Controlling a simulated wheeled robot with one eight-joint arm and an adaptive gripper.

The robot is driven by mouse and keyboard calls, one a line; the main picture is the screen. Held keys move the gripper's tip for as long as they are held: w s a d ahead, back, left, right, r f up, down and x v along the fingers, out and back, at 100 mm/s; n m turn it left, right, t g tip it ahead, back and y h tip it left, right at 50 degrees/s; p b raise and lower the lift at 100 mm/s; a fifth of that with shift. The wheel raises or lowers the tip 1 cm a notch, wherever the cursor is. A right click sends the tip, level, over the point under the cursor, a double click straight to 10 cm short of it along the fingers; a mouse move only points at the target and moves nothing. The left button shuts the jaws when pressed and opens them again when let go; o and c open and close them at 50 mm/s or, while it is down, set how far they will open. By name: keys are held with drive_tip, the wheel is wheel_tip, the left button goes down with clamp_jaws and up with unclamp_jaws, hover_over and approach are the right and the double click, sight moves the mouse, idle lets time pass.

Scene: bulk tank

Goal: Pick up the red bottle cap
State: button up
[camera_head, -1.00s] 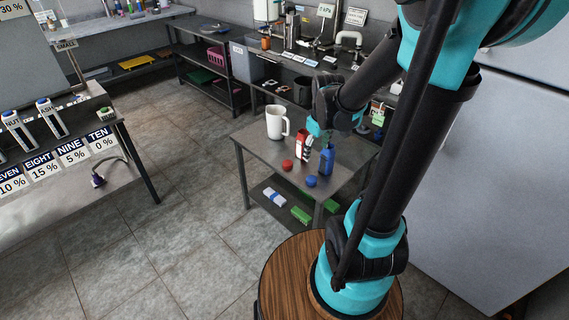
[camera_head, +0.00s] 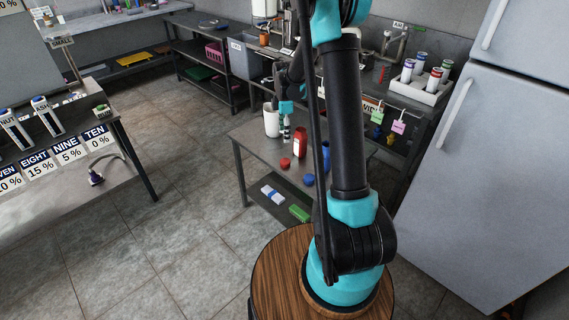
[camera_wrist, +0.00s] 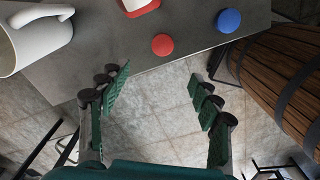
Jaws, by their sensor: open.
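The red bottle cap (camera_head: 284,162) lies on the metal table (camera_head: 250,140), near its front edge. In the wrist view the red cap (camera_wrist: 162,45) is a round disc beyond my open fingertips, roughly centred between them sideways. My gripper (camera_wrist: 155,88) is open and empty, its green-padded fingers spread apart. In the head view my gripper (camera_head: 287,128) is above the table's far part, near the white mug. Its fingers are too small there to read clearly. The cap is not between the fingers.
A blue cap (camera_head: 308,180) lies right of the red one. A red bottle (camera_head: 299,145) and a white mug (camera_head: 272,121) stand behind. A blue bottle (camera_head: 325,157) is partly hidden by my arm. A wooden barrel (camera_wrist: 275,75) is at right in the wrist view.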

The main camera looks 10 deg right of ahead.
hover_over(285, 161)
drive_tip(key=f, duration=0.9)
drive_tip(key=shift+w+f, duration=0.15)
drive_tip(key=shift+w, duration=0.2)
drive_tip(key=shift+s+d+f, duration=0.1)
drive_tip(key=shift+s+f, duration=0.05)
drive_tip(key=shift+f, duration=1.2)
drive_tip(key=shift+s+f, duration=0.1)
drive_tip(key=shift+f, duration=1.2)
drive_tip(key=c, duration=0.9)
